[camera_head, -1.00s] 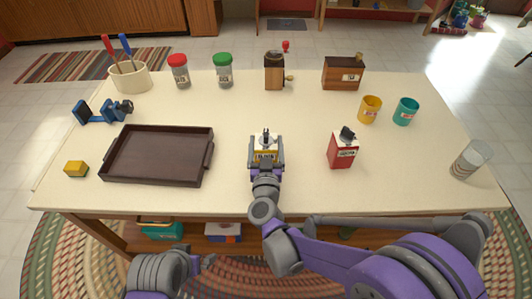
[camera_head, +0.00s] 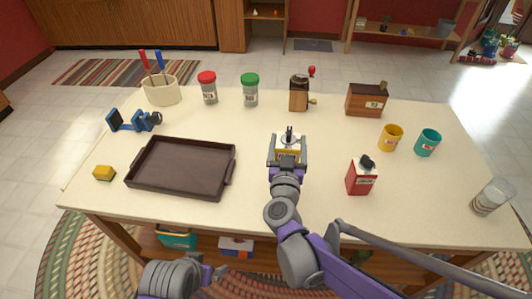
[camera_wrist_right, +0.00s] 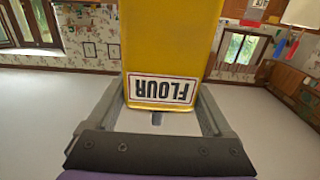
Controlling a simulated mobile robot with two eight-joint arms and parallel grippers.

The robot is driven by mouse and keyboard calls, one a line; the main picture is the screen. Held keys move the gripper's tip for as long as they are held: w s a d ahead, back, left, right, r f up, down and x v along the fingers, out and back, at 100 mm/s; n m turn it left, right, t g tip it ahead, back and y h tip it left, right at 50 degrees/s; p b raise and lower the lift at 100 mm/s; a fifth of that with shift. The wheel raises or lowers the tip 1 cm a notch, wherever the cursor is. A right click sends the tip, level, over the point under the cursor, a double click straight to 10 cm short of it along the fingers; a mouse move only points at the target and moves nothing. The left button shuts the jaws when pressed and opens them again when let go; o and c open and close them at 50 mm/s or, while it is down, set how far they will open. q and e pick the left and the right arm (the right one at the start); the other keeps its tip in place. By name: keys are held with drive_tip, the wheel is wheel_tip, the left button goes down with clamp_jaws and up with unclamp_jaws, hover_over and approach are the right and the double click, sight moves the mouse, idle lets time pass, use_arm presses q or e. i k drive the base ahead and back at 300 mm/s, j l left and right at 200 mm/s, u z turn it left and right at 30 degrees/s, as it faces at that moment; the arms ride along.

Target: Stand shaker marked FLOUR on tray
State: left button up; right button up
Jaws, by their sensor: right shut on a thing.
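My right gripper (camera_head: 287,157) is shut on the yellow FLOUR shaker (camera_head: 290,152), to the right of the tray. In the wrist view the yellow body (camera_wrist_right: 172,40) sits between the fingers, its FLOUR label upside down in the picture. In the head view its pale top with a dark knob points up. I cannot tell how high it is over the table. The dark brown tray (camera_head: 230,172) lies empty at the left, apart from the gripper.
A red shaker (camera_head: 361,179) stands right of my gripper. Behind are a blue tool (camera_head: 133,121), red-lidded (camera_head: 208,88) and green-lidded (camera_head: 250,91) jars, and a grinder (camera_head: 299,95). Cups and a glass (camera_head: 492,196) stand right.

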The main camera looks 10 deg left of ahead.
sight(164, 165)
drive_tip(key=j, duration=2.15)
drive_tip(key=i, duration=0.05)
